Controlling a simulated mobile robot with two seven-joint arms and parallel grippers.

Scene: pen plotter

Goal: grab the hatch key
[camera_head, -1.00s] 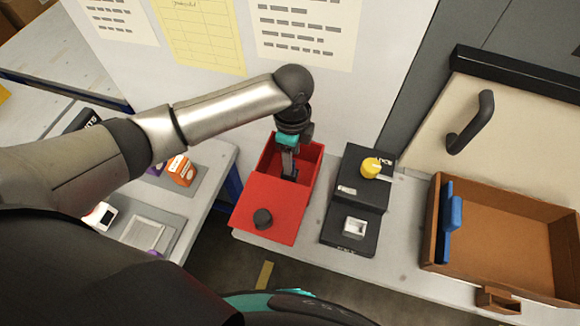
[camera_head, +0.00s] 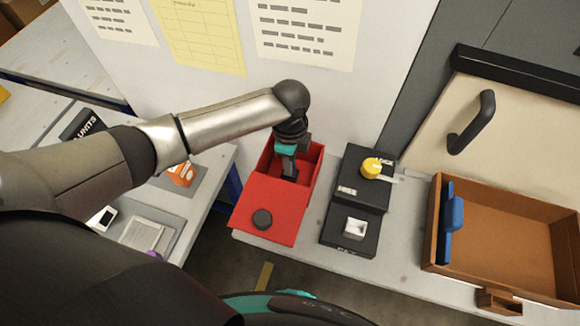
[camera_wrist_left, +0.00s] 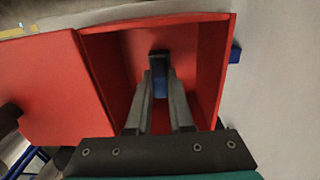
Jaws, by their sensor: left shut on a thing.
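The red box (camera_head: 268,207) stands on the bench with its lid swung to the front and its inside showing. My left gripper (camera_head: 289,172) reaches down into the box. In the left wrist view, the left gripper (camera_wrist_left: 160,88) is shut on a small blue and dark piece, which I take to be the hatch key (camera_wrist_left: 160,86). Its lower part is hidden between the fingers. In the head view the key is hidden by the gripper. My right gripper is not in view.
Right of the box stand black units with a yellow knob (camera_head: 371,167) and a white switch (camera_head: 355,227). Farther right is a brown open tray (camera_head: 505,262) with a blue-handled piece (camera_head: 451,222). A wall with papers rises behind the box. An orange item (camera_head: 181,174) lies on the left table.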

